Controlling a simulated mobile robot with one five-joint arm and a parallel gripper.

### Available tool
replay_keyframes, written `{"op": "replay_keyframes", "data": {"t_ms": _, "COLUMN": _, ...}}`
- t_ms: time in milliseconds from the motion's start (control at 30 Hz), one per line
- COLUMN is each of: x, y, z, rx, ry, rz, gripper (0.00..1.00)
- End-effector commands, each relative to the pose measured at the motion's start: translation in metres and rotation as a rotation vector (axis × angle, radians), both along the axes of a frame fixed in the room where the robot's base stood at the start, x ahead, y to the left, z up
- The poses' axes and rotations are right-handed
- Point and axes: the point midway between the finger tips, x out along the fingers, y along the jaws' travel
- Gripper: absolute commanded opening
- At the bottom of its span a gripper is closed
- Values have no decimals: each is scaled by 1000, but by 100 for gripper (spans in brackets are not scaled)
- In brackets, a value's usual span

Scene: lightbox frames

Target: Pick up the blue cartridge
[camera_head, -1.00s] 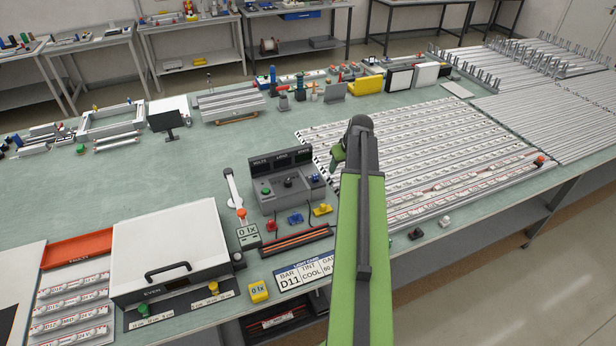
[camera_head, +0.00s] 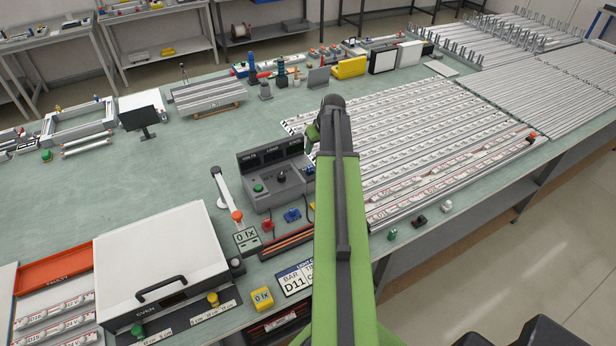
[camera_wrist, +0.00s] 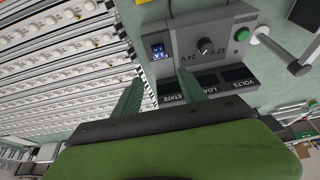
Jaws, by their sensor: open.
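A small blue piece (camera_head: 292,215) lies on the bench in front of the grey control box (camera_head: 272,182) in the head view. Another blue piece with a pale marking (camera_wrist: 158,51) sits at the box's end in the wrist view. I cannot tell which is the cartridge. My gripper (camera_wrist: 158,76) is open and empty, its two fingers apart, pointing toward the box. The marked blue piece appears just past the gap between the fingertips. In the head view my gripper (camera_head: 312,134) is at the far end of my green arm, which hides the box's right end.
A red piece (camera_head: 268,226) lies beside the bench's blue one. A white lamp arm (camera_head: 226,190) stands left of the box. A white oven-like case (camera_head: 160,262) is at front left. Rows of pale bars (camera_head: 430,140) cover the right. The bench's middle left is clear.

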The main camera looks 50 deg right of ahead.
Motion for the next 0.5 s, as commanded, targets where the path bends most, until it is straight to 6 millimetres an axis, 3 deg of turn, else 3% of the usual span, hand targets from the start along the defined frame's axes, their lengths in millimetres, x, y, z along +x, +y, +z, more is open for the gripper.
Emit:
{"op": "replay_keyframes", "data": {"t_ms": 33, "x": 5, "y": -2, "z": -23, "rx": 0, "ry": 0, "rz": 1, "gripper": 49}}
{"op": "replay_keyframes", "data": {"t_ms": 300, "x": 26, "y": -9, "z": -75, "rx": -1, "ry": 0, "rz": 2, "gripper": 49}}
{"op": "replay_keyframes", "data": {"t_ms": 500, "x": 31, "y": -9, "z": -79, "rx": -1, "ry": 0, "rz": 2, "gripper": 49}}
